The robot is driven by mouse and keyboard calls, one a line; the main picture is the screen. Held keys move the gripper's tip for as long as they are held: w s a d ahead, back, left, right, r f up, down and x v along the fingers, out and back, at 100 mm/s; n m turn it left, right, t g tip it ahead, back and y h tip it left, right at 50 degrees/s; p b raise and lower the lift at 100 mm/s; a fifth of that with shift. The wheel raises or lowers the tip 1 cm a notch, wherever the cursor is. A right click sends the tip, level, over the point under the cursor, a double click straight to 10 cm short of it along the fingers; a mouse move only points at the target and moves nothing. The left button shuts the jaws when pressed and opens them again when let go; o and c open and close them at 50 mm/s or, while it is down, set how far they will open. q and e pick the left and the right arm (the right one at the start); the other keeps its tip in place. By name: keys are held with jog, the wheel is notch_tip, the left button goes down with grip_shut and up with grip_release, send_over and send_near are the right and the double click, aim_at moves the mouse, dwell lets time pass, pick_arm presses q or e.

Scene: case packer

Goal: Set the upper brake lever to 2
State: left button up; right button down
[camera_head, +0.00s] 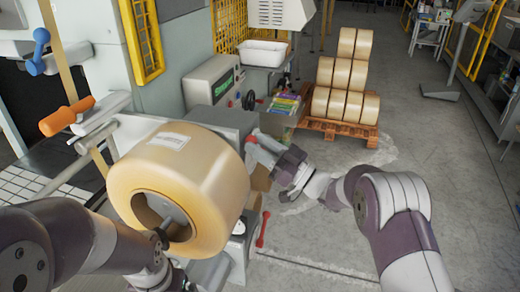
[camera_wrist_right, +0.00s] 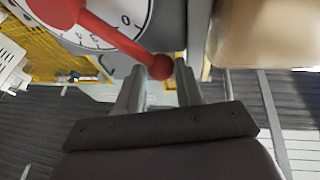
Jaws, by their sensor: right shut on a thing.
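The upper brake lever (camera_wrist_right: 112,35) is red with a round knob (camera_wrist_right: 158,67) at its end. It lies across a white dial (camera_wrist_right: 125,14) with dark markings; a 0 is readable near the lever, and the 2 is not readable. My right gripper (camera_wrist_right: 158,82) is shut on the knob end, one finger on each side. In the head view my right gripper (camera_head: 262,152) is beside the machine, right of the big tape roll. A lower red lever (camera_head: 262,230) is below it. My left arm reaches in beneath the tape roll; its fingers are not clear.
The large tan tape roll (camera_head: 190,165) sits close left of my right gripper. A pallet (camera_head: 335,128) of rolls stands behind.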

jog(key=shift+w+d+r+m+t+h+p, duration=0.25)
jog(key=shift+w+r+m+h+p, duration=0.3)
jog(key=shift+m, duration=0.7)
jog(key=shift+w+d+r+m+t+h+p, duration=0.25)
jog(key=shift+w+m+h+p, duration=0.2)
jog(key=shift+w+m+p, duration=0.6)
jog(key=shift+w+d+r+m+t+h+p, duration=0.15)
jog(key=shift+w+r+m+t+h+p, duration=0.25)
jog(key=shift+m, duration=1.1)
jog(key=shift+w, duration=0.2)
jog(key=c, duration=1.1)
grip_release()
jog(key=shift+a+r, duration=0.1)
jog(key=shift+o, duration=0.2)
